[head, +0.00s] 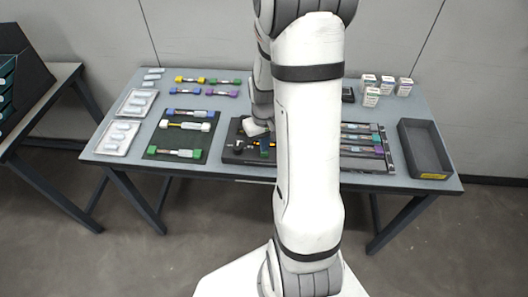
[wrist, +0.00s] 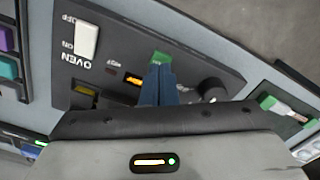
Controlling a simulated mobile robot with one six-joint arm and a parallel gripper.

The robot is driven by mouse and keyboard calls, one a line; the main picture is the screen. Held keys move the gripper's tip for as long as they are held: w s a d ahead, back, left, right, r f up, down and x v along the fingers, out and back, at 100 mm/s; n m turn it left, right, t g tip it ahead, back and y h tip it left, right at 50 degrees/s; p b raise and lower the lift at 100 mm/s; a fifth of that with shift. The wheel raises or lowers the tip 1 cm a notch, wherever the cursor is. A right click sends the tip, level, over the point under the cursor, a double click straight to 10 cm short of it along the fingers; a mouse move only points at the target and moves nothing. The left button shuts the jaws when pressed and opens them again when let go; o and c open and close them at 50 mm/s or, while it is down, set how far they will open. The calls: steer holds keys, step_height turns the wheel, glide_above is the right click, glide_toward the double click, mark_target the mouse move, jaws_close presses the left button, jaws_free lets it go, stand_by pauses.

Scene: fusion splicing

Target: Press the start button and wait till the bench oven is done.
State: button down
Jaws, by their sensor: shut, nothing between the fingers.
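The oven's dark control panel (wrist: 120,45) fills the middle of the wrist view, upside down, with the word OVEN on it. It has a white ON/OFF rocker switch (wrist: 86,39), a lit amber strip (wrist: 133,80), a dim yellow window (wrist: 86,89) and a black knob (wrist: 212,89). A green button (wrist: 161,58) shows just beyond my fingertips. My gripper (wrist: 159,70) is shut and empty, its blue-grey fingers pointing at the button and covering part of it. I cannot tell whether they touch. In the head view my arm hides most of the oven (head: 232,130).
The bench (head: 230,185) holds a dark mat (head: 157,153) with several colour-ended pieces left of the oven, and colour-ended pieces in slots to the right. An open dark tray (head: 425,150) stands at the right end. Small white boxes (head: 371,97) stand at the back right.

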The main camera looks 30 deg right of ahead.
steer(key=shift+f+b, duration=0.75)
steer(key=shift+f, duration=0.2)
steer(key=shift+r, duration=0.1)
steer(key=shift+r+p, duration=2.25)
steer(key=shift+r, duration=0.7)
steer(key=shift+a+r, duration=0.1)
steer(key=shift+r, duration=0.1)
steer(key=s+a+r+t, duration=0.1)
steer(key=s+a+r, duration=0.5)
steer(key=r, duration=0.2)
steer(key=s+a+r+t, duration=0.2)
steer(key=s+a+r, duration=0.3)
steer(key=r, duration=0.4)
steer(key=shift+s+a+r+n, duration=0.3)
steer(key=shift+s+a+n, duration=0.1)
steer(key=shift+s, duration=0.3)
